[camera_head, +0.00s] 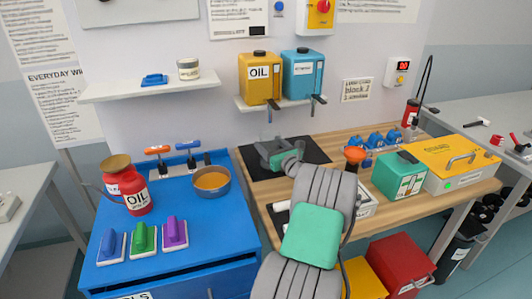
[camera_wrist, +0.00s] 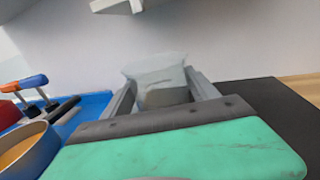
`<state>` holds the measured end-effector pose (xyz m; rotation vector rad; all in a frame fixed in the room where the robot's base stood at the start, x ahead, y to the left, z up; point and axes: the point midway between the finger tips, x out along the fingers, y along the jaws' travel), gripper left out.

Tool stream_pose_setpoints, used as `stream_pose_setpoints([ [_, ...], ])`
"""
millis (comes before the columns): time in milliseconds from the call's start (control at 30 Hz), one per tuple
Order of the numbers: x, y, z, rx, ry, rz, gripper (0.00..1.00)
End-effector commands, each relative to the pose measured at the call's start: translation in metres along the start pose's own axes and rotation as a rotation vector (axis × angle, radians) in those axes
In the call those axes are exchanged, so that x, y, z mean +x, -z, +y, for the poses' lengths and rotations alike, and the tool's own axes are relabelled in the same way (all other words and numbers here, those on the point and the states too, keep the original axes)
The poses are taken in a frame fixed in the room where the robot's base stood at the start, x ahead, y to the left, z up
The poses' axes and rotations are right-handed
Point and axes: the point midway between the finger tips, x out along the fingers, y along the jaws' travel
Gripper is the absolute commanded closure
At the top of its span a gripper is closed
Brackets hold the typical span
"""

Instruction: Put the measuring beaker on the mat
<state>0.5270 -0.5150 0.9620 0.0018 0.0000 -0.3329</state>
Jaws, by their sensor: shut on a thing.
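The measuring beaker (camera_wrist: 156,78) is a translucent grey cup, upright or nearly so in the wrist view. My gripper (camera_wrist: 162,90) is shut on it, with one finger on each side. In the head view my gripper (camera_head: 270,150) is over the black mat (camera_head: 314,150) at the left end of the wooden bench; the beaker is too faint there to make out well. The mat also shows in the wrist view (camera_wrist: 275,112), at the right behind my gripper. I cannot tell how high the beaker is above the mat.
A blue cabinet (camera_head: 210,240) stands left, with an orange-filled bowl (camera_head: 211,181) near the mat and a red oil can (camera_head: 136,195). A shelf with yellow (camera_head: 259,80) and blue (camera_head: 302,78) canisters hangs above the mat. A green box (camera_head: 399,176) stands right.

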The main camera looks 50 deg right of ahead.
Motion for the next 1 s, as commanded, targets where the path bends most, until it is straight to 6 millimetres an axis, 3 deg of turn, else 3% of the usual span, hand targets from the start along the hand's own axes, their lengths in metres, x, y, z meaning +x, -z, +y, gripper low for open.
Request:
stream_pose_setpoints([
  [33, 0.000, 0.009, -0.001, -0.002, 0.001, -0.002, 0.73],
  [367, -0.002, 0.008, -0.004, -0.001, 0.006, -0.001, 0.73],
  [400, -0.002, 0.007, -0.004, -0.001, 0.006, -0.001, 0.29],
  [633, -0.002, 0.007, -0.005, -0.002, 0.007, -0.001, 0.10],
  [933, -0.003, 0.003, -0.005, -0.002, 0.007, -0.002, 0.10],
  [1000, -0.013, 0.004, -0.006, -0.001, 0.009, -0.001, 0.10],
])
